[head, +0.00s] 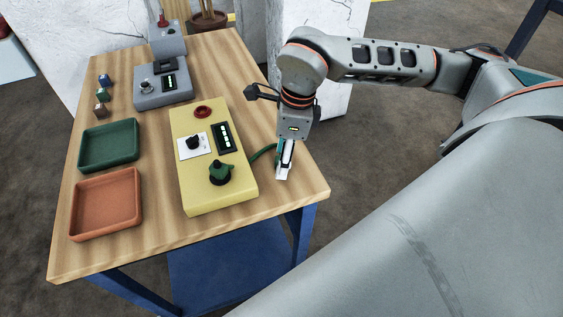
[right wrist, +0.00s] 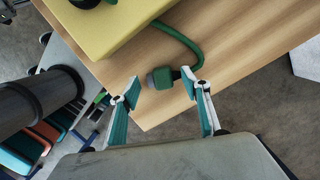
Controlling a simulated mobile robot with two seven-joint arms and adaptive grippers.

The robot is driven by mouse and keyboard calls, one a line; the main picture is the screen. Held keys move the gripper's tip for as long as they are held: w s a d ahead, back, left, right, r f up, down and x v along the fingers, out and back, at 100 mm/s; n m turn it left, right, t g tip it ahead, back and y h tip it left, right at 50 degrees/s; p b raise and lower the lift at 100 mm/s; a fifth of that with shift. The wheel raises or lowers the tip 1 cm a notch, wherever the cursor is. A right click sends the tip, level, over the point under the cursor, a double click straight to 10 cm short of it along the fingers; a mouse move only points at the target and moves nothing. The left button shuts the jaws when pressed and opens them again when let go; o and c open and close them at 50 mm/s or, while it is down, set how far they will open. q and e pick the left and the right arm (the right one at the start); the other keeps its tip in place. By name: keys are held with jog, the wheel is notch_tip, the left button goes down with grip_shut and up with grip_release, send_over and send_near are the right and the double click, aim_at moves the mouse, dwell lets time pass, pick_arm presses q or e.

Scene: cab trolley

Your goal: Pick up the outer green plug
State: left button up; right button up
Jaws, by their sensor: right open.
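The outer green plug (right wrist: 164,78) shows in the right wrist view, a small green block with a grey end, at the end of a green cable (right wrist: 185,42). It is near the table edge. In the head view my right gripper hides the plug; only a stretch of cable (head: 262,152) shows beside the yellow box (head: 240,190). My right gripper (right wrist: 160,84) is open, with its fingertips on either side of the plug. I cannot tell whether they touch it. It points down at the table's right side in the head view (head: 284,172). My left gripper is out of view.
The yellow box carries a green and black fitting (head: 219,172), a black knob and a red button. A green tray (head: 109,163), an orange tray (head: 79,235), small blocks and a grey device (head: 163,99) stand on the table (head: 160,231). Its front right corner is clear.

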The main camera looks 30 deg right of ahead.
jog(key=shift+f, duration=0.1)
jog(key=c, duration=1.3)
notch_tip(320, 180, up, 20)
jog(key=p, duration=0.1)
